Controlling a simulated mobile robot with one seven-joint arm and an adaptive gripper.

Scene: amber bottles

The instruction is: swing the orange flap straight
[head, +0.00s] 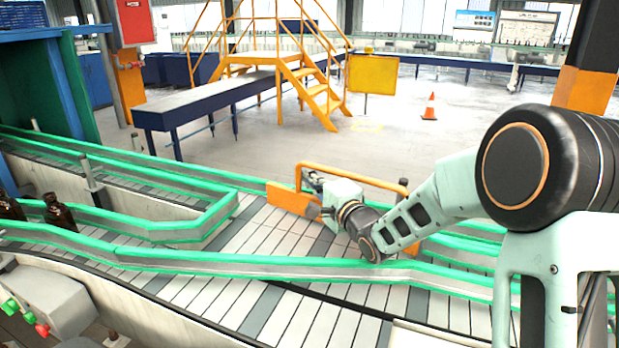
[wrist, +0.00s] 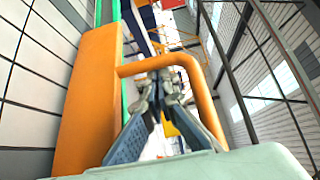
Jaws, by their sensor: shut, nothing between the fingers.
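The orange flap (head: 291,198) stands across the slatted conveyor, slanted between its green-edged rails, with an orange bar handle (head: 345,173) along its top. My gripper (head: 309,179) is at the flap's left part, beside the handle; my wrist hides much of the middle of the panel. In the wrist view the flap (wrist: 88,95) fills the left of centre, and the handle (wrist: 190,64) arches to its right. The fingers (wrist: 160,82) are shut and empty, their tips close to the handle bar. I cannot tell whether they touch it.
Amber bottles (head: 59,213) stand on the conveyor at the far left. Green guide rails (head: 250,262) border the lanes. A yellow stair platform (head: 310,85) and an orange cone (head: 430,107) stand beyond on the floor. The belt left of the flap is clear.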

